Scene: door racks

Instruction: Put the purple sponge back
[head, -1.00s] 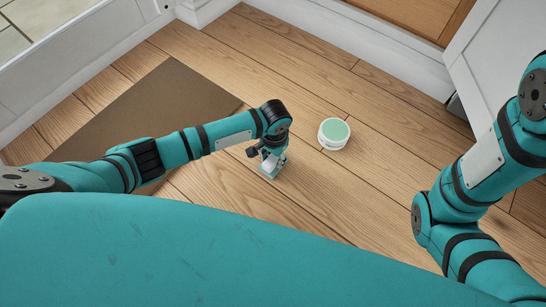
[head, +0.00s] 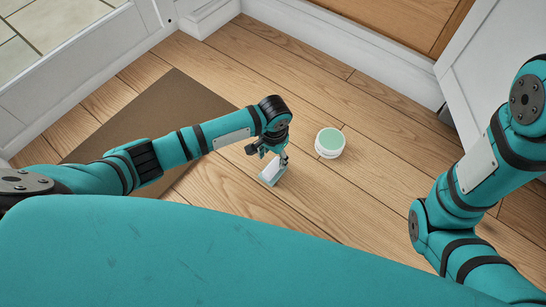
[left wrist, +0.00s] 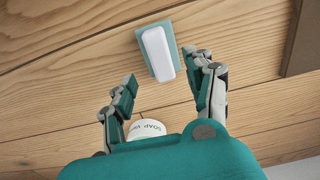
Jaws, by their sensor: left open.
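No clearly purple sponge shows. A pale, almost white block on a teal backing (head: 269,174) lies on the wooden floor; it also shows in the left wrist view (left wrist: 158,53). I cannot tell if it is the sponge named in the task. My left gripper (head: 270,156) is just above it, pointing down. In the left wrist view my left gripper (left wrist: 161,68) is open and empty, with the block past and partly between its fingertips. My right arm shows at the right of the head view, but its gripper is out of frame.
A round white tub with a green top (head: 330,142) stands on the floor right of my left gripper; the left wrist view shows its lettered side (left wrist: 146,129). A brown mat (head: 165,110) lies at left. White panels and a door (head: 493,75) edge the floor.

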